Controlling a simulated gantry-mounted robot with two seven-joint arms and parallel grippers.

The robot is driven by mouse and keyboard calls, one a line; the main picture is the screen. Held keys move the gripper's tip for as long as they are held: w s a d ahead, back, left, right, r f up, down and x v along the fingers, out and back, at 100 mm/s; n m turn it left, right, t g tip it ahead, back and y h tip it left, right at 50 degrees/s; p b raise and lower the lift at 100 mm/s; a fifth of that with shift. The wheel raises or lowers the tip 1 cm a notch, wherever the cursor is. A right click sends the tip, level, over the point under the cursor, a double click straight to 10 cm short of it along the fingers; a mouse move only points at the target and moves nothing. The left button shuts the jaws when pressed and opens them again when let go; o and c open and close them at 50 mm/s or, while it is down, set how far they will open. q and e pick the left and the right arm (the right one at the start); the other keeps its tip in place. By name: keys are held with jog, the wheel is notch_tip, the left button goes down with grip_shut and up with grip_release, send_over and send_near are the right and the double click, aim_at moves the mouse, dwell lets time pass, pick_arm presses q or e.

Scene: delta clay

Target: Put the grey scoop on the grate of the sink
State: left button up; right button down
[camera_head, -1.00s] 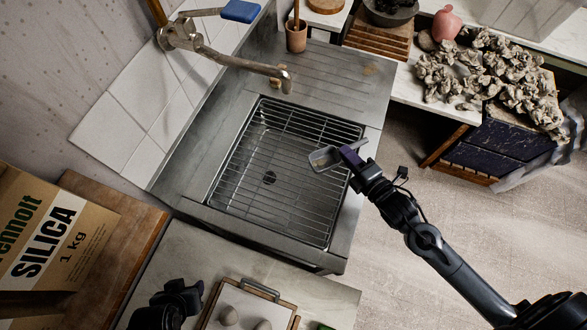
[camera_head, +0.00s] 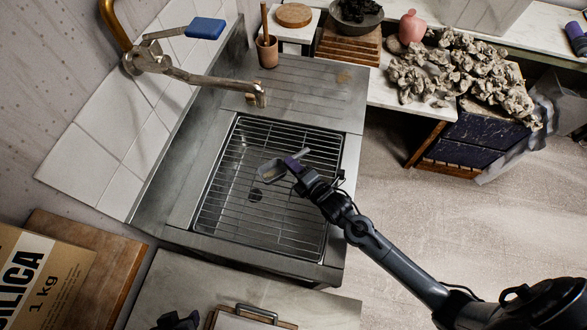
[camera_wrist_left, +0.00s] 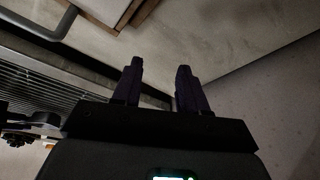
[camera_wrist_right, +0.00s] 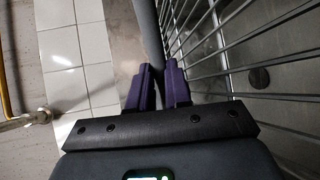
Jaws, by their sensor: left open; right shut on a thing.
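The grey scoop (camera_head: 271,171) is held in my right gripper (camera_head: 294,164) over the sink, above the metal grate (camera_head: 230,200). In the right wrist view the purple fingers (camera_wrist_right: 158,88) are closed on the scoop's grey handle (camera_wrist_right: 150,35), with the grate (camera_wrist_right: 230,45) to the right. I cannot tell how high the scoop is above the bars. My left gripper (camera_wrist_left: 158,85) is open and empty in the left wrist view, near a pale counter. In the head view only a dark part of my left arm shows at the bottom edge.
A metal faucet (camera_head: 200,78) with a blue-ended lever (camera_head: 206,28) reaches over the sink's left and back side. A cup (camera_head: 267,52) stands on the ribbed drainboard (camera_head: 310,90) behind. A cardboard silica box (camera_head: 35,280) is at lower left. Most of the grate is bare.

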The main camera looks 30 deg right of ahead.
notch_tip(320, 180, down, 2)
jog(key=shift+f, duration=0.1)
dwell(0.4)
jog(key=c, duration=1.1)
grip_release()
jog(key=shift+f, duration=0.1)
